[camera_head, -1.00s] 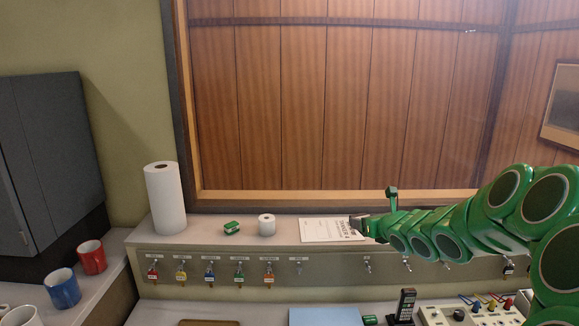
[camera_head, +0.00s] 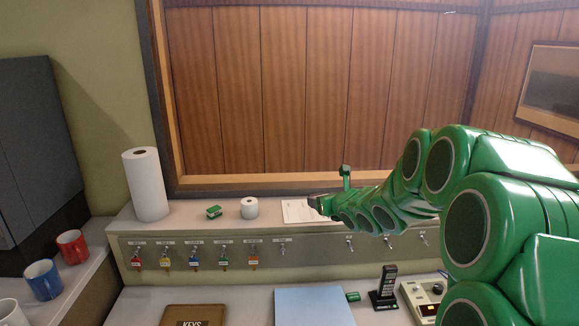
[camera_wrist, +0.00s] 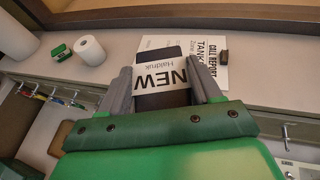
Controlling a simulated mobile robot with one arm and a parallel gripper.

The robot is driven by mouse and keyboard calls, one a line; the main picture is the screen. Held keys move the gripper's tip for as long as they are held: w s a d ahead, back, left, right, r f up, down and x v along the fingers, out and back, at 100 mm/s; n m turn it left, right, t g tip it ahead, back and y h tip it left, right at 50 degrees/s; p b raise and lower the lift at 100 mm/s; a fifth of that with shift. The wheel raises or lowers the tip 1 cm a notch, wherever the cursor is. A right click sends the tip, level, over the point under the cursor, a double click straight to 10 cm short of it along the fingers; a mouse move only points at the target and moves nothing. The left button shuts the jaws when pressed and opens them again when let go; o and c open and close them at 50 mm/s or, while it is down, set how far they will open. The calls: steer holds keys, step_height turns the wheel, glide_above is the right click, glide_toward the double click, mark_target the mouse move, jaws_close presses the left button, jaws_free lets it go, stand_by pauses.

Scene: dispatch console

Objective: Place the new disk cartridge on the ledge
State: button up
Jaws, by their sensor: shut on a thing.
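The new disk cartridge (camera_wrist: 161,75) is dark, with a white label reading NEW. My gripper (camera_wrist: 162,80) is shut on it, one grey finger on each side, in the wrist view. In the head view my gripper (camera_head: 318,203) is at the ledge (camera_head: 183,214), overlapping the right part of the white paper. The pale ledge also shows in the wrist view (camera_wrist: 265,80). The cartridge overlaps the printed call report sheet (camera_wrist: 208,52) there. I cannot tell whether the cartridge touches the ledge. Its near end is hidden by my gripper.
On the ledge stand a paper towel roll (camera_head: 147,185), a small green box (camera_head: 214,212) and a small white roll (camera_head: 249,208). Hooks with coloured key tags (camera_head: 194,262) line the ledge's front. Wood panelling rises behind.

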steer(key=w+r, duration=0.1)
steer(key=w+d+r, duration=0.1)
steer(key=w, duration=0.1)
steer(key=shift+w+r, duration=0.2)
steer(key=w+d+r+n+g+y, duration=0.1)
steer(key=w+d+r+n+y, duration=0.15)
steer(key=w+d, duration=0.2)
steer(key=w+d+r+n+g+y, duration=0.1)
steer(key=w+d+r, duration=0.2)
steer(key=w, duration=0.3)
steer(key=shift+w+d+f+n+g+y, duration=0.3)
steer(key=shift+d+f, duration=1.6)
steer(key=shift+f, duration=0.8)
steer(key=shift+w+d+f+n+g+y, duration=0.15)
steer(key=shift+d+f+n+y, duration=0.25)
steer(key=shift+d+f, duration=1.9)
steer(key=shift+w+d+f+n+g+y, duration=0.3)
steer(key=shift+d+f, duration=1.2)
steer(key=shift+f, duration=1.6)
steer(key=shift+f, duration=0.6)
steer(key=o, duration=1.3)
steer(key=shift+s, duration=0.1)
